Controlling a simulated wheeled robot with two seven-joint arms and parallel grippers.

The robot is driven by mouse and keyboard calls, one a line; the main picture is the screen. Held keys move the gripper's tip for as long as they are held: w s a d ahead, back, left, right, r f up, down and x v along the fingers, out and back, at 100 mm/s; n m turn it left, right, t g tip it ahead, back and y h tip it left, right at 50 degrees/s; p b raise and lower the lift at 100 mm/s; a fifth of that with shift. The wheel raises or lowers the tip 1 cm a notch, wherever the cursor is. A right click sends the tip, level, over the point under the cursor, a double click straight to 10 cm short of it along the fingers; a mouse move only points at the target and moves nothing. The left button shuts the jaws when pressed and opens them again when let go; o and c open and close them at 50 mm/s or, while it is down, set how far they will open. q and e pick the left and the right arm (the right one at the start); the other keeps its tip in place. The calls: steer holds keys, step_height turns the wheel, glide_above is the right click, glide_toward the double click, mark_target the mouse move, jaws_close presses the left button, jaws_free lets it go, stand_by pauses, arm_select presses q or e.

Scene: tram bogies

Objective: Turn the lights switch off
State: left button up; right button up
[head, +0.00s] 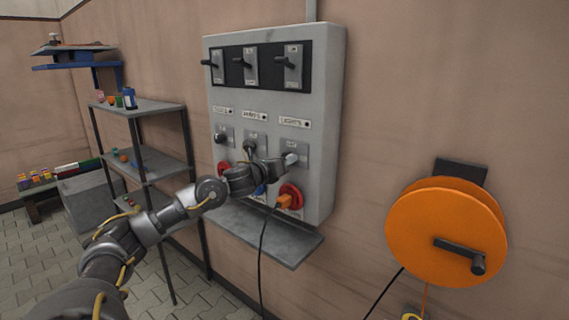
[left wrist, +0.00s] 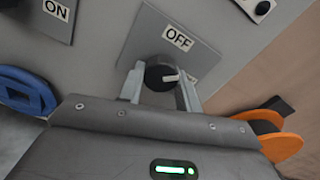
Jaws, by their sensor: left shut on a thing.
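The grey wall panel (head: 335,90) has a row of three rotary switches under small labels. The right label (head: 294,122) reads LIGHTS, and the lights switch plate (head: 301,147) is below it. My left gripper (head: 288,161) is at this plate and partly hides it. In the left wrist view, my left gripper (left wrist: 160,88) has its two fingers on either side of the black lights knob (left wrist: 158,72) and is shut on it. The knob's white mark points right in that view. An OFF label (left wrist: 178,38) is on the plate above the knob.
Three lever switches (head: 252,64) are at the panel's top. An orange plug (head: 284,201) with a black cable is in the red socket (head: 293,193) just below my gripper. A grey ledge (head: 285,243) juts out beneath. An orange reel (head: 440,232) hangs to the right.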

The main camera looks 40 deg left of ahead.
arm_select(q)
steer(key=n, duration=0.5)
steer(key=n+p, duration=0.1)
steer(key=n, duration=0.4)
steer(key=shift+d+r, duration=0.1)
steer(key=shift+r, duration=0.1)
stand_by(0.5)
steer(key=o, duration=1)
steer(key=shift+c, duration=0.2)
